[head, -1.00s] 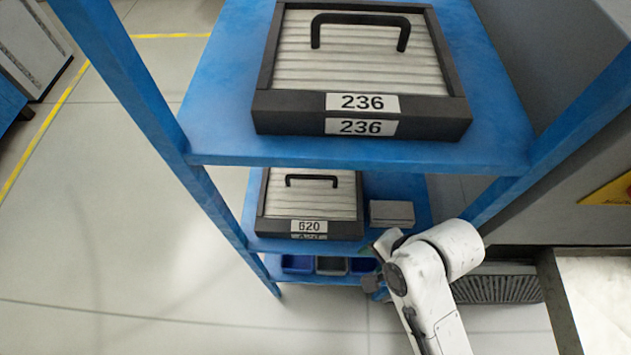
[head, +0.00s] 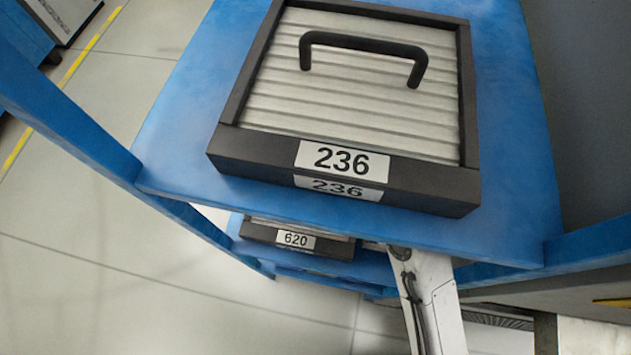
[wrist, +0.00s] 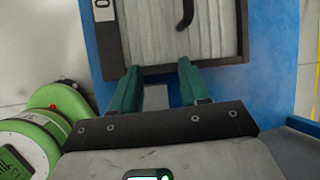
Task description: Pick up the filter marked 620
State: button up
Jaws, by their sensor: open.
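The filter marked 620 (head: 295,239) lies on the lower blue shelf. The handle is beyond the fingertips, to the right. The upper shelf hides my gripper in the head view.
A filter marked 236 (head: 380,90) with a black handle lies on the upper blue shelf (head: 510,150), above my arm. Blue rack posts stand on both sides. Open floor (head: 90,240) lies to the left.

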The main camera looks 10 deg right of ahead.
jog(key=w+a+p, duration=0.1)
jog(key=w+a, duration=0.5)
jog(key=shift+w+r+p, duration=0.1)
jog(key=shift+p, duration=0.25)
jog(key=shift+w+a+r+p, duration=0.1)
jog(key=shift+w+a+p, duration=0.25)
jog(key=shift+w+a, duration=0.6)
jog(key=shift+x, duration=1.1)
jog(key=shift+w+a+f+p, duration=0.25)
jog(key=shift+a+f+p, duration=0.05)
jog(key=shift+f, duration=0.2)
grip_shut()
jog(key=shift+r, duration=0.1)
